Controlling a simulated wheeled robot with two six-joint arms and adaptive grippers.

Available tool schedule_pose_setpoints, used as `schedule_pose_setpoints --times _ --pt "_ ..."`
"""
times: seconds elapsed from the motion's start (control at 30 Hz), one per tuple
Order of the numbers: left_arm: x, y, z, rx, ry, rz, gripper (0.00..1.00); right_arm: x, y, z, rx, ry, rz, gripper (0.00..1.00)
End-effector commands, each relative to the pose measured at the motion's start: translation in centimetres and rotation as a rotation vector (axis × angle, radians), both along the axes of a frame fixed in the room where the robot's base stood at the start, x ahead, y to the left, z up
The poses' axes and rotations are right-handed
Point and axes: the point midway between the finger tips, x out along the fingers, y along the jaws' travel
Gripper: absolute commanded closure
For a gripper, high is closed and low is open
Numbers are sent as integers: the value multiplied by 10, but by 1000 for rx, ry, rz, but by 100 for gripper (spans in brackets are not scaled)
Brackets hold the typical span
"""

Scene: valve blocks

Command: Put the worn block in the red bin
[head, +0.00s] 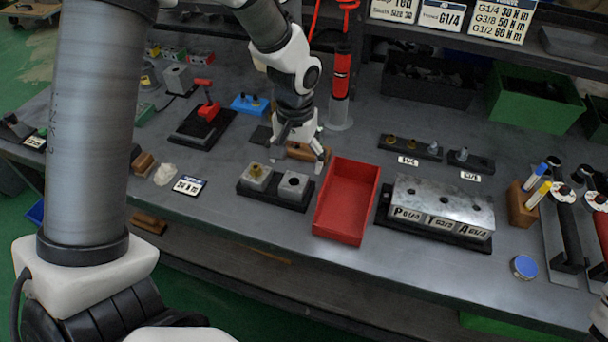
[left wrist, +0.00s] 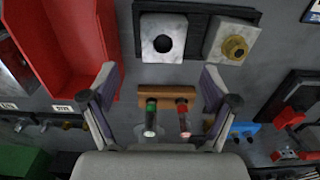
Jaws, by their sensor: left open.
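In the head view, two grey blocks sit side by side on a black base (head: 268,198): one with a brass fitting (head: 257,173) and one with a bare dark hole (head: 293,184). The left wrist view shows the bare-hole block (left wrist: 163,53) and the brass-fitted block (left wrist: 217,47). I cannot tell from their surfaces which is worn. The red bin (head: 331,226) stands right of the base and looks empty. My left gripper (head: 301,152) is open and empty, just behind the blocks. A part at the lower right edge may be my right gripper (head: 601,318), mostly cut off.
A wooden holder (left wrist: 153,91) with green and red capped pieces lies under my left fingers. A metal manifold marked P, T, A (head: 440,205) stands right of the bin. A red-handled tool (head: 207,105) is at the left. The bench front is mostly clear.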

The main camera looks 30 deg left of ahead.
Motion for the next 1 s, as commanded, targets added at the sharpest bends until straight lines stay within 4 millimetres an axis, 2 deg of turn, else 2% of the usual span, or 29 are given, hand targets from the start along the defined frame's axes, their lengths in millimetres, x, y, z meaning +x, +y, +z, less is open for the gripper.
schedule_pose_setpoints --times 0.33,0.43,0.6,0.83,0.93,0.97,1.0 --pt "-6 1 -57 -1 4 0 14 0 0 0 0 1 0 57" --pt "-5 1 -63 -1 1 -1 14 0 0 0 0 0 0 57" --pt "-5 1 -63 -1 0 -1 14 0 0 1 0 1 0 57" --pt "-5 1 -63 -1 1 -1 94 0 0 0 0 0 0 57" --pt "-5 1 -63 -1 0 -1 94 0 0 0 0 0 0 57" --pt "-5 1 -63 -1 0 -1 100 0 0 0 0 0 0 57" --pt "-5 1 -64 -1 1 -1 100 0 0 0 0 0 0 57"
